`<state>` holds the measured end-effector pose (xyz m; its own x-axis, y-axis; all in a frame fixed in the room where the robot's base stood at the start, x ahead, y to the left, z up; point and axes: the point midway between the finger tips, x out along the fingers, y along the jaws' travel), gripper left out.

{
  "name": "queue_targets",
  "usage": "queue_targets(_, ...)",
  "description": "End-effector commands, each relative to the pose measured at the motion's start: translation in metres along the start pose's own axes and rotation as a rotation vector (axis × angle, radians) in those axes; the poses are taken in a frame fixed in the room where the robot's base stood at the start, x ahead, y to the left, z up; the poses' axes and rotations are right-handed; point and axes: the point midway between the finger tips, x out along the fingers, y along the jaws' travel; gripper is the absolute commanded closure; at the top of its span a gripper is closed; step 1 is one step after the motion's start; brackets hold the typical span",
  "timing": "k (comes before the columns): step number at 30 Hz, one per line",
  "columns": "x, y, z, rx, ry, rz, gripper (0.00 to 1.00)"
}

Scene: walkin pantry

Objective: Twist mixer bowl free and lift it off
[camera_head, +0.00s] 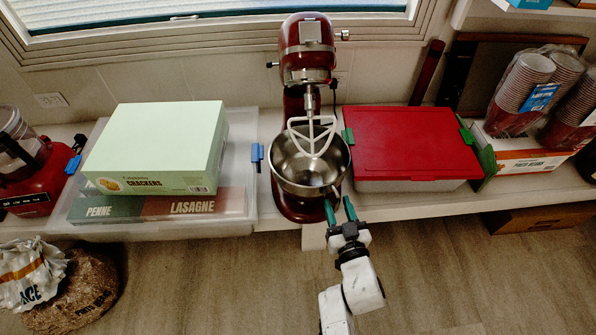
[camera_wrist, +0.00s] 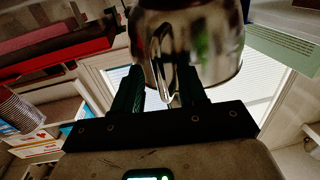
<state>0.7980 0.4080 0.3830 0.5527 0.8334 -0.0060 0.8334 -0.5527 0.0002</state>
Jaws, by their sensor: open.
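A dark red stand mixer (camera_head: 306,45) stands on the counter with its shiny metal bowl (camera_head: 300,178) below the head. A pale flat beater (camera_head: 312,136) hangs down into the bowl. My gripper (camera_head: 340,209) is open at the front right of the bowl, with two green fingers pointing toward it. In the wrist view the bowl (camera_wrist: 215,45) fills the top middle, and its upright metal handle (camera_wrist: 170,62) shows between my gripper's fingers (camera_wrist: 163,90). I cannot tell whether a finger touches it. The joint under the bowl is hidden.
A red-lidded bin (camera_head: 412,142) stands close on the right. Stacked cups (camera_head: 522,90) stand far right. Sacks (camera_head: 75,290) lie at lower left. The floor (camera_head: 230,290) in front is clear.

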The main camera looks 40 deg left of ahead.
Motion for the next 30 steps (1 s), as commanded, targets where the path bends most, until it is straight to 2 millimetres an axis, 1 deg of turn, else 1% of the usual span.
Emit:
queue_targets(5, -0.010, 0.001, -0.002, 0.002, 0.001, 0.002, 0.58)
queue_targets(8, -0.025, 0.001, -0.005, 0.003, 0.001, 0.002, 0.58)
queue_targets(15, -0.072, 0.001, -0.005, 0.002, 0.001, 0.003, 0.58)
queue_targets(18, -0.087, 0.001, -0.004, 0.002, 0.003, 0.002, 0.58)
queue_targets(21, -0.099, 0.001, -0.003, 0.001, 0.004, 0.001, 0.58)
queue_targets(25, -0.106, 0.001, -0.002, 0.001, 0.006, 0.000, 0.58)
queue_targets(30, -0.108, 0.001, -0.001, 0.000, 0.006, -0.001, 0.58)
